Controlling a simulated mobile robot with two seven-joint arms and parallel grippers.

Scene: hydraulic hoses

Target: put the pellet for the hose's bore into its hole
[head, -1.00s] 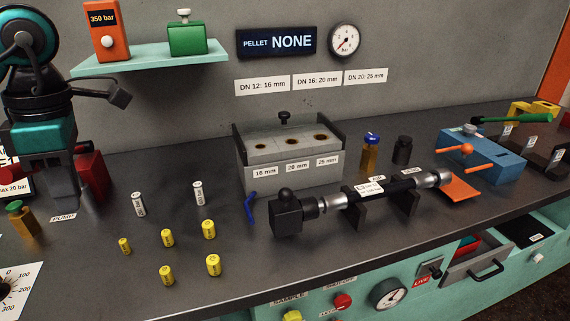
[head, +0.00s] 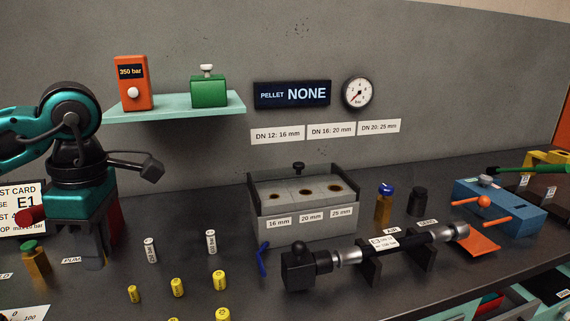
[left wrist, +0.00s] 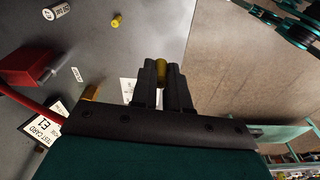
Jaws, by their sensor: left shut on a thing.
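My left gripper (head: 95,264) is at the left of the bench in the head view, well left of the hole block. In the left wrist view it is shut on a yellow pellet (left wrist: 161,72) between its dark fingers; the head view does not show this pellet. The grey block (head: 310,228) has three holes, marked 16 mm (head: 276,196), 20 mm (head: 306,191) and 25 mm (head: 335,188). The black hose (head: 405,243) lies on stands in front of the block; its small tag is too fine to read fully. My right gripper is not in view.
Several yellow pellets (head: 177,287) and two white ones (head: 211,242) stand on the bench between gripper and block. A blue hooked tool (head: 262,259) lies by the block. The display (head: 292,94) reads PELLET NONE. A teal shelf (head: 180,104) hangs above.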

